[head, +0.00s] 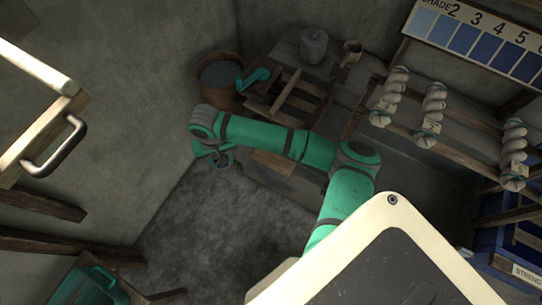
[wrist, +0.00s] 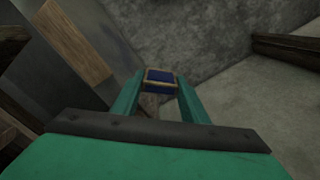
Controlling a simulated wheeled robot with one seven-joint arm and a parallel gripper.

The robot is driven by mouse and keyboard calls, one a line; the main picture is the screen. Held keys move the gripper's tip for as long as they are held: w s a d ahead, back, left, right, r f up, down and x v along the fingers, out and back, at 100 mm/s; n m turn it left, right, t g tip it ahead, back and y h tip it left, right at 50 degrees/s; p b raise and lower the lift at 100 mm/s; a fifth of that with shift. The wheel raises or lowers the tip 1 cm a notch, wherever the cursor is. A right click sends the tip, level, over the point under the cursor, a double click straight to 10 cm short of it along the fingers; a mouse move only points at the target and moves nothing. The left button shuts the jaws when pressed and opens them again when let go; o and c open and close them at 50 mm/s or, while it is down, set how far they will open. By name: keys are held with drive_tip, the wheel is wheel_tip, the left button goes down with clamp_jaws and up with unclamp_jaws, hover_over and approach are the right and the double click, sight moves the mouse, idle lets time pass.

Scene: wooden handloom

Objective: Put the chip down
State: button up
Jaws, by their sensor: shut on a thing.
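My gripper (wrist: 160,95) is shut on the chip (wrist: 160,78), a small dark blue block with a pale tan edge, held between the two green fingertips in the wrist view. In the head view my gripper (head: 218,158) hangs at the far end of my green arm, left of the wooden bench, above the grey floor. The chip cannot be made out in the head view.
A round brown tub (head: 222,78) stands behind my gripper. A wooden rack (head: 290,100), a lidded grey jar (head: 313,45) and a mug (head: 351,52) are at the back. Twisted skeins (head: 433,108) hang right, below a numbered blue shade chart (head: 470,42). Floor (head: 190,235) in front is clear.

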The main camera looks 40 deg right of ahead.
drive_tip(key=s+d+r+m, duration=0.5)
drive_tip(key=s+d, duration=0.5)
drive_tip(key=s+d+r+m, duration=0.4)
drive_tip(key=s+d+m, duration=0.1)
drive_tip(key=s+d, duration=0.5)
approach(272, 159)
drive_tip(key=shift+s+a, duration=0.1)
drive_tip(key=shift+s, duration=0.25)
drive_tip(key=shift+w+f, duration=0.2)
drive_tip(key=shift+f, duration=1.6)
drive_tip(key=shift+f, duration=0.15)
drive_tip(key=o, duration=1.1)
drive_tip(key=shift+o, duration=0.2)
